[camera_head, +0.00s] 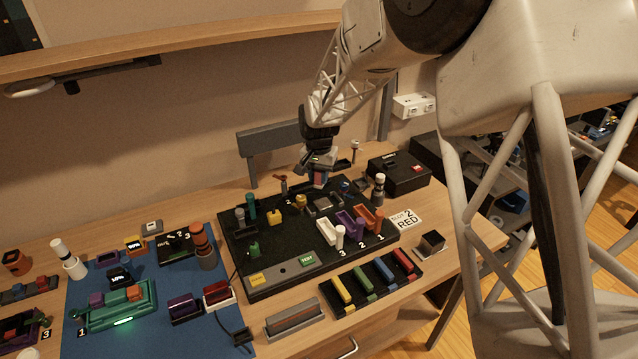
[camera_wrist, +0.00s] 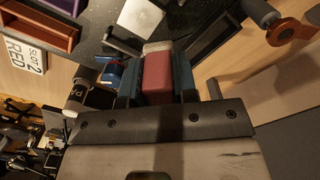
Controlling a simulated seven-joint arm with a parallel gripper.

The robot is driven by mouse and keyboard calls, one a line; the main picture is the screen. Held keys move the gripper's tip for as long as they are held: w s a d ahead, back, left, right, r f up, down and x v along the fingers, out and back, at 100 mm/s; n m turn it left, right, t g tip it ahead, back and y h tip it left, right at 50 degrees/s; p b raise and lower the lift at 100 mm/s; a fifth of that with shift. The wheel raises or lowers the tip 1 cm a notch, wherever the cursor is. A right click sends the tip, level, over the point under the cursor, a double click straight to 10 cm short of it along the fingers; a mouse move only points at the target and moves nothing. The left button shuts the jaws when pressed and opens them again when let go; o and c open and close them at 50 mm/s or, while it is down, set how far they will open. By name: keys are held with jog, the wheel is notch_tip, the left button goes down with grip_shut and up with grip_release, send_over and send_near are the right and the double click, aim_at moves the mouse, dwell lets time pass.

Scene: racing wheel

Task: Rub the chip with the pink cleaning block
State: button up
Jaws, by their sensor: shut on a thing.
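My gripper (camera_head: 318,170) is shut on the pink cleaning block (camera_head: 319,181) above the back part of the black work board. In the wrist view, the pink block (camera_wrist: 157,76) sits between the two dark fingers of my gripper (camera_wrist: 158,88), with a pale end (camera_wrist: 158,47) pointing away from the palm. A light grey square that looks like the chip (camera_head: 323,203) lies on the board, just in front of and below the block. It also shows in the wrist view (camera_wrist: 140,15), beyond the block's end and apart from it. Whether the block touches anything below is hard to tell.
The black board (camera_head: 262,229) carries small posts, knobs and coloured open trays. A black box (camera_head: 399,175) with a red button stands right of my gripper. A white-topped cylinder (camera_head: 379,188) stands close by. A rack of coloured blocks (camera_head: 372,282) lies in front.

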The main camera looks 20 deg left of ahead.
aim_at(319, 186)
jog(key=shift+r, duration=1.65)
jog(key=shift+f, duration=0.1)
jog(key=shift+f, duration=3.5)
jog(key=shift+s+d+f, duration=0.1)
jog(key=shift+d+f, duration=0.05)
jog(key=shift+f, duration=0.15)
jog(key=shift+s+d+f, duration=0.1)
jog(key=shift+s+d, duration=1.85)
jog(key=shift+w+a, duration=1.7)
jog(key=shift+w+a+r, duration=0.25)
jog(key=shift+w+a, duration=0.2)
jog(key=shift+s+r, duration=0.1)
jog(key=shift+r, duration=3.65)
